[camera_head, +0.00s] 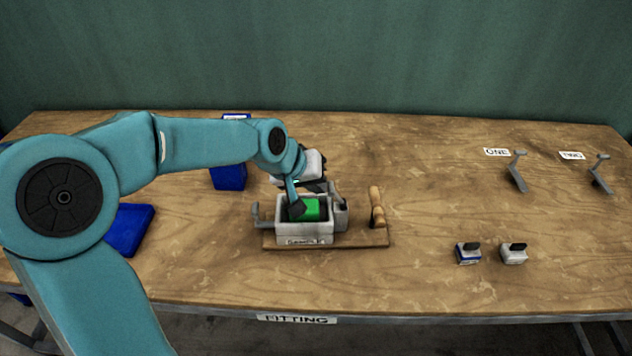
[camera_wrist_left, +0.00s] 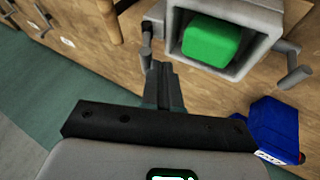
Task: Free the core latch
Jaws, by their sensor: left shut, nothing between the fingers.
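A grey open-topped box (camera_head: 290,226) with a small label sits on a wooden base board (camera_head: 375,240) near the middle of the table. A green block (camera_head: 312,210) lies inside it; the block (camera_wrist_left: 212,42) and the box also show in the left wrist view. A grey lever (camera_head: 257,215) sticks out at the box's left side, and grey fittings (camera_head: 341,212) are at its right. I cannot tell which is the core latch. My left gripper (camera_head: 297,208) is shut and empty at the box, partly covering it. In the left wrist view its fingers (camera_wrist_left: 162,78) point toward the box.
A wooden handle (camera_head: 377,207) stands on the board's right. Blue containers (camera_head: 229,177) (camera_head: 129,230) are at the left. Two small blocks (camera_head: 468,253) (camera_head: 513,253) sit at the right, with two grey brackets (camera_head: 517,172) (camera_head: 600,173) behind. The table between is clear.

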